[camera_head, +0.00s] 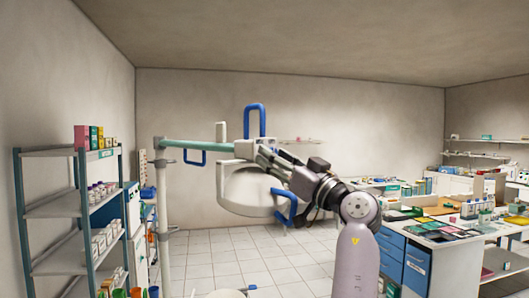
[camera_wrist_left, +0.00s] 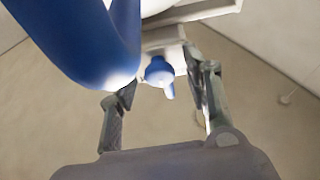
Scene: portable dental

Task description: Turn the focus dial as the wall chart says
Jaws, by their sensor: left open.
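The lamp head (camera_head: 250,190) is a large white dome with blue handles, hung from a pale green arm in the middle of the head view. A small blue knob with a pointed lever, which looks like the focus dial (camera_wrist_left: 158,71), sits on a white mount in the left wrist view. My left gripper (camera_head: 266,157) is at the upper right of the lamp. In the left wrist view its fingers (camera_wrist_left: 162,84) are open, one on each side of the knob, with no clear contact. I cannot pick out a readable wall chart. My right gripper is not in view.
A thick blue handle (camera_wrist_left: 95,40) passes close to the left finger. A pale green support arm (camera_head: 195,147) runs to a white post (camera_head: 163,220). A grey shelf rack (camera_head: 75,205) stands left; a cluttered counter (camera_head: 440,235) stands right. The tiled floor between is mostly clear.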

